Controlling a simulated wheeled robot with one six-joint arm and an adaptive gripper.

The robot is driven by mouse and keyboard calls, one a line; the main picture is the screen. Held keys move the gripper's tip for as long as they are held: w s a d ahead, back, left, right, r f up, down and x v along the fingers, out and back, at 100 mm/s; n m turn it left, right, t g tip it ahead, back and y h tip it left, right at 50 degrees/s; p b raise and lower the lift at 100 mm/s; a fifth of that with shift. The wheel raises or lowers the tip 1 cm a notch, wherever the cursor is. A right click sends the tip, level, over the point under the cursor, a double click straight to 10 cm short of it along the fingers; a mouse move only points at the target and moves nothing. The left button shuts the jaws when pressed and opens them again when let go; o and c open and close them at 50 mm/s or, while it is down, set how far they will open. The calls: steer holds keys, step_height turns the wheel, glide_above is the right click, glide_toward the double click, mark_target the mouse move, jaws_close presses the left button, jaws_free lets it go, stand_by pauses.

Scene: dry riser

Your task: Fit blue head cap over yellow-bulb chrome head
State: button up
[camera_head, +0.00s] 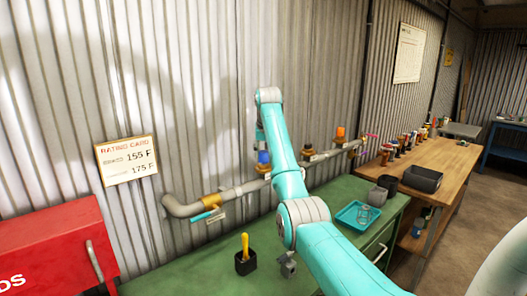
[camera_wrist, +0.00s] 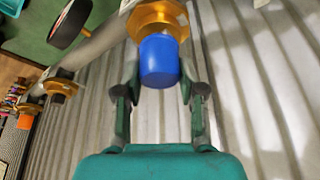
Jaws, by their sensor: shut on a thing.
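The blue head cap (camera_wrist: 159,62) sits between the fingers of my gripper (camera_wrist: 158,84), which is shut on it. The cap's end meets or overlaps a gold fitting (camera_wrist: 158,18) on the wall pipe; I cannot tell how far it is seated. In the head view the blue cap (camera_head: 263,157) shows above the gold fitting, left of my arm. My gripper there is mostly hidden behind the arm. No yellow bulb or chrome head shows at the cap; the cap hides whatever lies inside it.
The pipe (camera_head: 236,192) runs along the corrugated wall above a green bench (camera_head: 190,272). Farther along it stands an orange-capped head (camera_head: 340,134). The bench holds a black cup (camera_head: 246,262) with a yellow-handled tool and a teal tray (camera_head: 345,217). A red box (camera_head: 50,245) stands left.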

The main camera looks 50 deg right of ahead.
steer(key=o, duration=0.8)
steer(key=shift+v, duration=3.7)
steer(key=shift+a, duration=0.1)
